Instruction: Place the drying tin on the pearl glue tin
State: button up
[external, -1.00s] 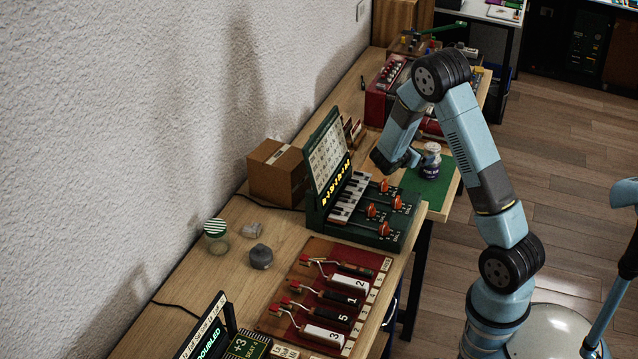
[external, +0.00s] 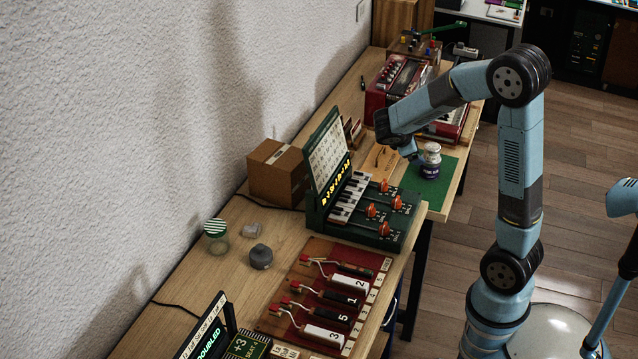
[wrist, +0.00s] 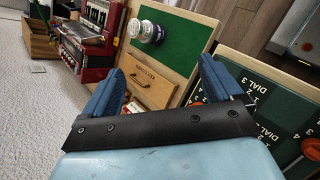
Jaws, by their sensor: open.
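I take the lower one as the pearl glue tin and the upper one as the drying tin, but the labels are too small to read. In the wrist view the pale tin (wrist: 146,31) and the purple tin (wrist: 158,34) lie beyond my fingertips. My gripper (external: 411,153) is open and empty, to the left of the stack and apart from it. Its two blue fingers (wrist: 162,68) are spread wide in the wrist view.
The green keyboard box (external: 385,235) with orange knobs stands in front, and a red accordion-like box (external: 385,90) behind. A cardboard box (external: 276,172) is by the wall. The mat's front part is bare.

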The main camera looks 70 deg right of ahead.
jog(key=s+a+r+m+t+y, duration=0.1)
jog(key=s+a+r+t+y, duration=0.1)
jog(key=a, duration=0.8)
jog(key=s+a+r+m+t+y, duration=0.2)
jog(key=s+a+r+t+y, duration=0.1)
jog(key=a, duration=0.7)
jog(key=s+a+r+m+t+y, duration=0.2)
jog(key=s+a+r, duration=0.4)
jog(key=a, duration=0.4)
jog(key=shift+s+a+r+t+y, duration=0.3)
jog(key=shift+s+t+y, duration=0.4)
jog(key=shift+y, duration=0.3)
